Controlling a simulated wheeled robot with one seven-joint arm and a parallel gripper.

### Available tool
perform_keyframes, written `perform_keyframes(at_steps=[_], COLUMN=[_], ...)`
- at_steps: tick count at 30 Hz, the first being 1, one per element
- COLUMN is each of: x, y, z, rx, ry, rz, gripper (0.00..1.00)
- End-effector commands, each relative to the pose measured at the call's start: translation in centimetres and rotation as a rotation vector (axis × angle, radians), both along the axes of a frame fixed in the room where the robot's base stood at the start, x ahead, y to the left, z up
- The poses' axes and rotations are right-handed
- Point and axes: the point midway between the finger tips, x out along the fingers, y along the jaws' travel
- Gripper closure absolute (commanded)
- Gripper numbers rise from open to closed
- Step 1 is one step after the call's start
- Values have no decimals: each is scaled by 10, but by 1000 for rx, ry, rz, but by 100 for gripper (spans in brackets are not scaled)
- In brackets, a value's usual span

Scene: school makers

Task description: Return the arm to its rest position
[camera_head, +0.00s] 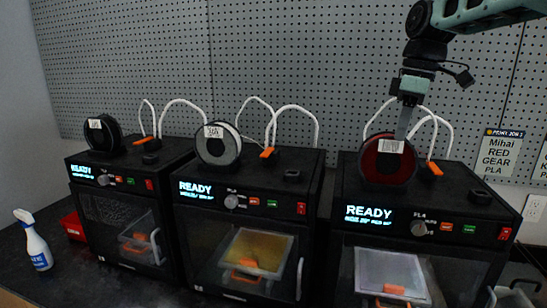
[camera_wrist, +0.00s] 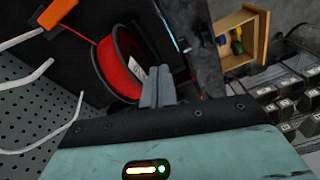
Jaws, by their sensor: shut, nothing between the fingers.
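My gripper (camera_head: 404,121) hangs from the upper right in the head view, its fingers pointing down just in front of or over the red filament spool (camera_head: 388,160). In the wrist view the closed fingers (camera_wrist: 158,86) stand together with nothing between them. The red spool (camera_wrist: 117,66) is beside the fingertips there, to their left. I cannot tell whether the fingers touch the spool. The spool sits on top of the right printer (camera_head: 428,196), whose display reads READY.
A middle printer (camera_head: 244,204) with a white spool and a left printer (camera_head: 118,197) with a black spool stand alongside. White tubes (camera_head: 434,117) arch behind the spools. A pegboard (camera_head: 270,50) is behind. A spray bottle (camera_head: 34,243) stands at left. A wooden drawer (camera_wrist: 256,50) shows in the wrist view.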

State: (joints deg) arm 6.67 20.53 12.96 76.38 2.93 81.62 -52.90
Motion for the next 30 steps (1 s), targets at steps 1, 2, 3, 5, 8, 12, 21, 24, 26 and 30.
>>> perform_keyframes(at_steps=[1, 2, 3, 5, 8, 12, 21, 24, 26, 30], x=[-20, -31, -47, -74, -125, -204, -326, -339, -342, -343], y=[31, 46, 65, 91, 125, 152, 142, 136, 135, 135], z=[-24, -36, -51, -74, -114, -172, -256, -265, -267, -267], rx=[0, 1, 1, -1, -7, -27, -67, -73, -73, -74], ry=[12, 17, 22, 33, 47, 61, 56, 53, 52, 53], rz=[-8, -20, -36, -62, -108, -178, -307, -326, -332, -335], gripper=[100, 100, 100, 100, 100, 100, 100, 100, 100, 100])
